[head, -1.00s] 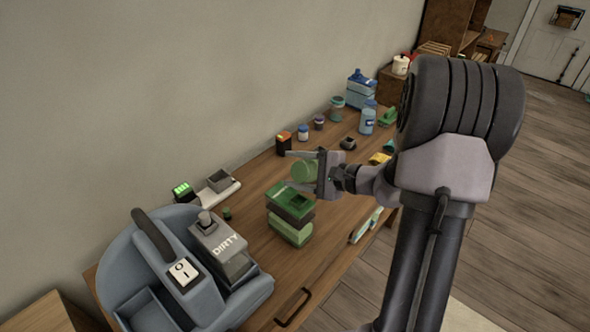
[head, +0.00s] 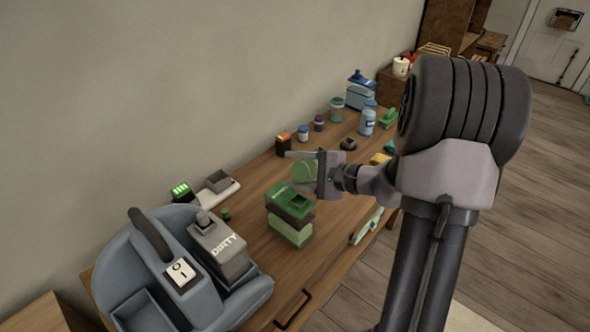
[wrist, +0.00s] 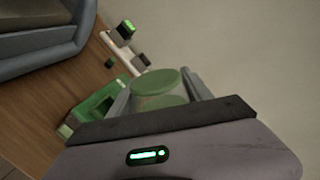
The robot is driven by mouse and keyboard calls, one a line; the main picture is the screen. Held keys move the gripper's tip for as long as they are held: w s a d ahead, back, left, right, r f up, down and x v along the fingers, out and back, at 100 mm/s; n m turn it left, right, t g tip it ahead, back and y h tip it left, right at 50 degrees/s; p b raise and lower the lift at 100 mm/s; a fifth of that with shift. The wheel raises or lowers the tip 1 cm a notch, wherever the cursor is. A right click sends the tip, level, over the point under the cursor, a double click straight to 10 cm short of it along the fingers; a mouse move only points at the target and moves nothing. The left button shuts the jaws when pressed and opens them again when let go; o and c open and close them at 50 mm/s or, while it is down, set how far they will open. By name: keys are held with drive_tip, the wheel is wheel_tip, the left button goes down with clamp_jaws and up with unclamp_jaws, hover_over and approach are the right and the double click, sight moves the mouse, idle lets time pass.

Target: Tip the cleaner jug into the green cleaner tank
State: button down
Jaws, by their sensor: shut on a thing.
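The cleaner jug, a round green vessel (head: 304,171), is between the fingers of my gripper (head: 291,170). The gripper is shut on it and holds it in the air. In the wrist view the jug (wrist: 156,84) shows a round green face and a paler body; its spout and contents cannot be made out. The green cleaner tank (head: 290,205) stands on the wooden table below and slightly left of the jug, with a dark green top, a square opening and a lighter green lower part. It also shows partly in the wrist view (wrist: 95,105), beside the fingers. No stream is visible.
A blue-grey cleaner machine (head: 150,255) with a tank marked DIRTY (head: 220,250) stands at the near left. Several bottles, including a blue one (head: 367,120), stand farther back. Bare table (head: 252,182) lies left of the tank.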

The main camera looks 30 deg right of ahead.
drive_tip(key=shift+d+f+n+b, duration=0.1)
drive_tip(key=shift+f+n+b, duration=0.45)
drive_tip(key=shift+b, duration=2.05)
idle(0.3)
drive_tip(key=shift+w+d+f+n+h, duration=0.1)
drive_tip(key=shift+d+f+n+h, duration=0.05)
drive_tip(key=shift+f+n+h, duration=0.8)
idle(2.6)
drive_tip(key=shift+r, duration=0.15)
